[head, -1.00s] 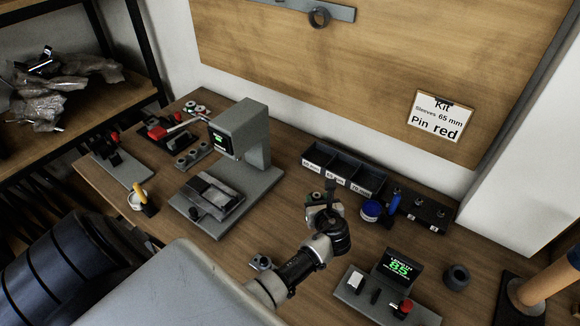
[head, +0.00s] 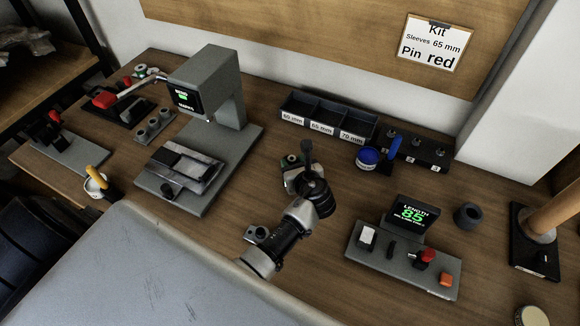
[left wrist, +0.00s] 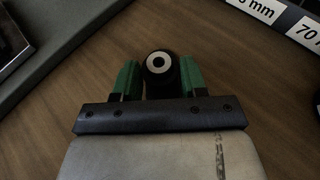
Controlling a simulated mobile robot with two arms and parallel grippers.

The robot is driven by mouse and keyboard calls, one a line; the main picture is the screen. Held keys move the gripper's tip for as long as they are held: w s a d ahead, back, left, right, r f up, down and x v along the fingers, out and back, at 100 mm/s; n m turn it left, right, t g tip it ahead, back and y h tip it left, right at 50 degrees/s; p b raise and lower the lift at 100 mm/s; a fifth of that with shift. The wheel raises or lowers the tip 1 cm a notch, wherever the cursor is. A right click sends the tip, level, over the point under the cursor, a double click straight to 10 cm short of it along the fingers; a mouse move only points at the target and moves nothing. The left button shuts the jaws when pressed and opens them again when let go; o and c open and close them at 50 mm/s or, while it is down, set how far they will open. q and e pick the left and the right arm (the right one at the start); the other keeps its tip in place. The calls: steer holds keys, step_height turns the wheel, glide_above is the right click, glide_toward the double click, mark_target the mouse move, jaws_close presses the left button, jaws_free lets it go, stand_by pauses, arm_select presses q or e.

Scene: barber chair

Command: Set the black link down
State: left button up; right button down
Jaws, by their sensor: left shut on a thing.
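The black link (left wrist: 159,63) shows in the left wrist view as a dark round end with a pale ring around a hole. My left gripper (left wrist: 160,76) is shut on it, with one green finger on each side. In the head view my left gripper (head: 302,176) is over the middle of the bench, between the grey press and the length gauge. My right gripper is not in view.
A grey press (head: 216,95) stands to the left. Behind are sleeve bins (head: 325,124), a blue-lidded jar (head: 368,158) and a dark numbered block (head: 414,151). The length gauge (head: 402,258) reads 85 at the right. Bare wood (head: 262,180) lies around the gripper.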

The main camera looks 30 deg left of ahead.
arm_select(q)
steer(key=shift+d, duration=0.1)
steer(key=shift+s+d+r, duration=0.1)
steer(key=shift+d+r, duration=0.05)
steer(key=shift+d, duration=0.1)
steer(key=o, duration=1)
steer(key=shift+f, duration=0.2)
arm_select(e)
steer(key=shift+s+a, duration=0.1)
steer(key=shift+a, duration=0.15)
